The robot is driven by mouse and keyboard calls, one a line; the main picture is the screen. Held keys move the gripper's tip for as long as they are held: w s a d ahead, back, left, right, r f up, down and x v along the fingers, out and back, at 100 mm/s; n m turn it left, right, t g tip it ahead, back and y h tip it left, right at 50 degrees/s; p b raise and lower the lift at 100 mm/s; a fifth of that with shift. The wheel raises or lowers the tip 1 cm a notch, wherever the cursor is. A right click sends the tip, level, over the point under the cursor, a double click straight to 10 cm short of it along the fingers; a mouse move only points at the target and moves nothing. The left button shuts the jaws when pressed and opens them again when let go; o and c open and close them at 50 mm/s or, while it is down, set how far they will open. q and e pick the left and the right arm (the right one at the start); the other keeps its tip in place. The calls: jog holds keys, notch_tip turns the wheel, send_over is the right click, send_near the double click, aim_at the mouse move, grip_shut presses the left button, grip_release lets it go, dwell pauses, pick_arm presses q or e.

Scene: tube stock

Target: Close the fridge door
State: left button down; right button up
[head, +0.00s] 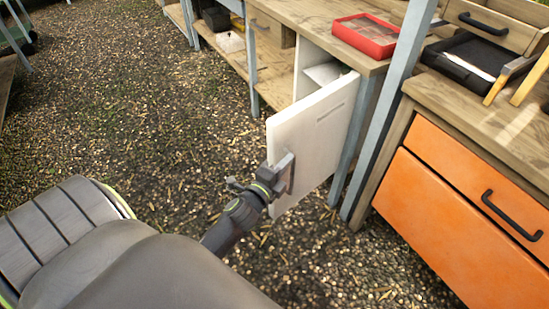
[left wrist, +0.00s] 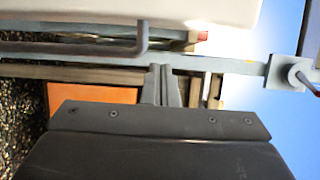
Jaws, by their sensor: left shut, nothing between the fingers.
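The white fridge door (head: 318,135) stands open, swung out from the white fridge body (head: 312,65) under the wooden bench. A grey handle (head: 289,172) is on the near part of the door. My left gripper (head: 277,178) is right at this handle, shut and empty. In the left wrist view the door (left wrist: 130,10) is a white band along the top, with the grey bar handle (left wrist: 142,40) below it. The shut fingers (left wrist: 162,75) show close to the handle; I cannot tell whether they touch. My right gripper is not in view.
An orange drawer cabinet (head: 440,195) stands to the right, past grey-blue posts (head: 385,110). A red tray (head: 366,36) lies on the bench (head: 300,18) above the fridge. The gravel floor (head: 130,100) to the left of the door is open.

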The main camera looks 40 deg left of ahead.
aim_at(274, 157)
pick_arm(q)
jog(key=shift+w+a+b, duration=0.2)
jog(key=shift+a+b, duration=0.4)
jog(key=shift+a, duration=1.25)
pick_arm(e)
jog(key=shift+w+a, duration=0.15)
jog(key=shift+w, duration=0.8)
pick_arm(q)
jog(key=shift+a, duration=0.1)
